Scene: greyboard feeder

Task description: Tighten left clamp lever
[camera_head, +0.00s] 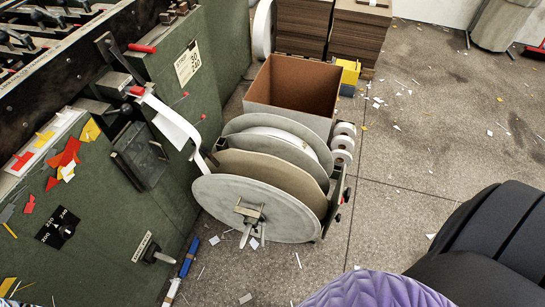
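No part is clearly marked as the left clamp lever, so I cannot tell which one it is. A red-handled lever (142,48) sticks out to the right near the top of the green machine (95,215). A red grip (136,91) sits just below it, where a white strip (172,122) leaves the machine. Two thin red-tipped pins (183,96) show on the green side panel. A black knob (158,256) with a small label plate (142,246) is low on the panel. Neither gripper shows in the head view.
A reel stand with large grey discs (255,209) stands beside the machine, with the strip running to it. An open brown box (293,88) and board stacks (359,34) are behind. Scraps litter the grey floor (410,130). Purple ribbed (375,291) and black (490,245) shapes fill the lower right.

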